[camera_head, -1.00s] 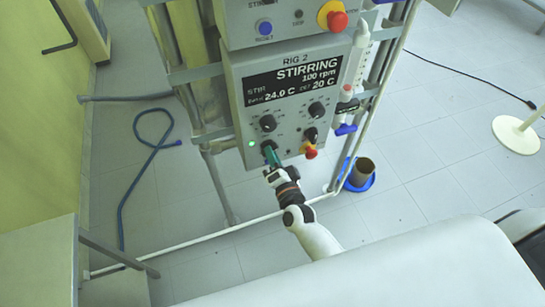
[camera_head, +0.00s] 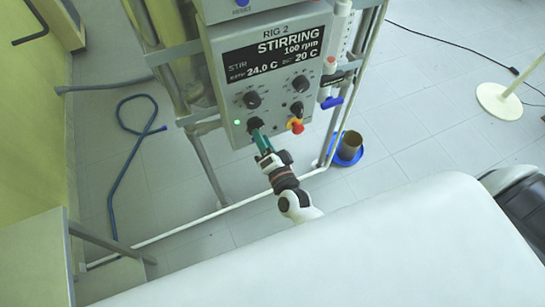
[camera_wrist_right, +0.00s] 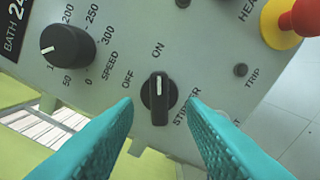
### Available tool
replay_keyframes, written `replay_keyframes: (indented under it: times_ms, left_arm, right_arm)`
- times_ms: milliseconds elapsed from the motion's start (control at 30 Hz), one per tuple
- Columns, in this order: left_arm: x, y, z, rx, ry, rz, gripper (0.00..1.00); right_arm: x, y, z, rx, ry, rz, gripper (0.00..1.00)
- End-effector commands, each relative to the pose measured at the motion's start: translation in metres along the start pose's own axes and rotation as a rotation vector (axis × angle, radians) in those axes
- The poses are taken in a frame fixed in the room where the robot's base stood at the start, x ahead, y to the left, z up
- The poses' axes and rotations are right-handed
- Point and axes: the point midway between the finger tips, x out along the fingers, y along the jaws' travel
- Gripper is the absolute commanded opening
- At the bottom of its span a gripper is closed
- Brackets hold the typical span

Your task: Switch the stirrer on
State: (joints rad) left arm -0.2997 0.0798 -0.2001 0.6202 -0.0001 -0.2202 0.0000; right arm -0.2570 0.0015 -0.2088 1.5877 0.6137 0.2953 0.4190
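The stirrer knob (camera_head: 254,124) is black and sits low on the grey RIG 2 control box (camera_head: 225,85). In the right wrist view the stirrer knob (camera_wrist_right: 159,98) has its white mark pointing up to the ON label, with OFF to its left. The display (camera_head: 274,54) reads STIRRING, 100 rpm, and a green light (camera_head: 237,123) glows beside the knob. My right gripper (camera_head: 262,142) is in front of the knob. Its teal fingers (camera_wrist_right: 160,110) are open, one on either side of the knob in the wrist view, with visible gaps. My left gripper is not in view.
The speed knob (camera_wrist_right: 68,53) is close to the left finger in the wrist view. A red-and-yellow button (camera_head: 295,126) is right of the stirrer knob. A glass column with blue valve (camera_head: 331,102) stands right of the box. A blue hose (camera_head: 134,150) lies on the floor.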

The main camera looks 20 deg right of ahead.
Motion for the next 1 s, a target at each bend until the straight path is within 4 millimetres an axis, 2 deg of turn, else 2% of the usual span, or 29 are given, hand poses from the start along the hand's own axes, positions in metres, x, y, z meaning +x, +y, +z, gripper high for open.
replay_keyframes:
  times_ms: [33,200,400,600,1000]
  left_arm:
    - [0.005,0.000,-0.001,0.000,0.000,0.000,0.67]
    - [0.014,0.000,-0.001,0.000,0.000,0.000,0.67]
    - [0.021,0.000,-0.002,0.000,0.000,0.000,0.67]
    - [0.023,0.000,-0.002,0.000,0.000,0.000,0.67]
    - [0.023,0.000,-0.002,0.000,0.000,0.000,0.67]
  right_arm:
    - [-0.013,-0.004,-0.002,0.000,0.002,-0.003,0.37]
    - [-0.051,-0.003,-0.002,0.000,0.002,-0.003,0.37]
    - [-0.082,-0.003,-0.001,-0.001,0.001,-0.001,0.37]
    - [-0.093,-0.001,0.000,0.000,0.001,0.000,0.37]
    - [-0.093,0.000,0.000,-0.001,0.001,0.000,0.37]
